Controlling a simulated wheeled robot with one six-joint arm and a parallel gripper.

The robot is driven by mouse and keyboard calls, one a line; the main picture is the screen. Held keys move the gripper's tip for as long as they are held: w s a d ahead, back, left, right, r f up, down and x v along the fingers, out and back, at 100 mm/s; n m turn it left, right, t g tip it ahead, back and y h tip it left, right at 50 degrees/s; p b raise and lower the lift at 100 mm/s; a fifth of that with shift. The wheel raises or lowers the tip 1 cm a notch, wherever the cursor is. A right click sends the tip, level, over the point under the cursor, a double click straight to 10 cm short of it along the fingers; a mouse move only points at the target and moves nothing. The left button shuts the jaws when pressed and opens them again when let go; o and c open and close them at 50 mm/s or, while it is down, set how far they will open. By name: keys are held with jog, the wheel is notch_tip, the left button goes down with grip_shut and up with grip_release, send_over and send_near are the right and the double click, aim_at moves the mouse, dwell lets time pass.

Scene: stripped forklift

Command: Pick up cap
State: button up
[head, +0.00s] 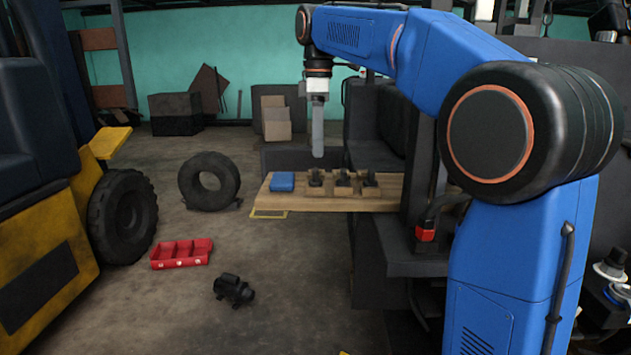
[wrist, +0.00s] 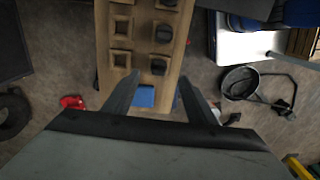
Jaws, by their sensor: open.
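Several dark caps sit on a wooden board; the nearest in the wrist view (wrist: 158,66) is a black knob-like piece, with another cap (wrist: 164,33) beyond it. In the head view, dark caps (head: 316,179) stand in a row on the board (head: 395,200). A blue block (head: 282,181) lies at the board's left end; it also shows in the wrist view (wrist: 144,97). My gripper (head: 318,156) points down above the board, apart from the caps. In the wrist view its two fingers (wrist: 160,78) are spread and hold nothing.
Empty square sockets (wrist: 122,57) run beside the caps. A red tray (head: 181,262) and a black motor-like part (head: 233,290) lie on the floor left of the board. A loose tyre (head: 209,181) stands behind them. Dark machinery (head: 375,130) rises behind the board.

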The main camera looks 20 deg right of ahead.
aim_at(316, 169)
jog(key=shift+w+a+f, duration=0.1)
jog(key=shift+a+f, duration=0.05)
jog(key=shift+f, duration=1.85)
jog(key=shift+w+a+f, duration=0.1)
jog(key=shift+f, duration=1.85)
grip_shut()
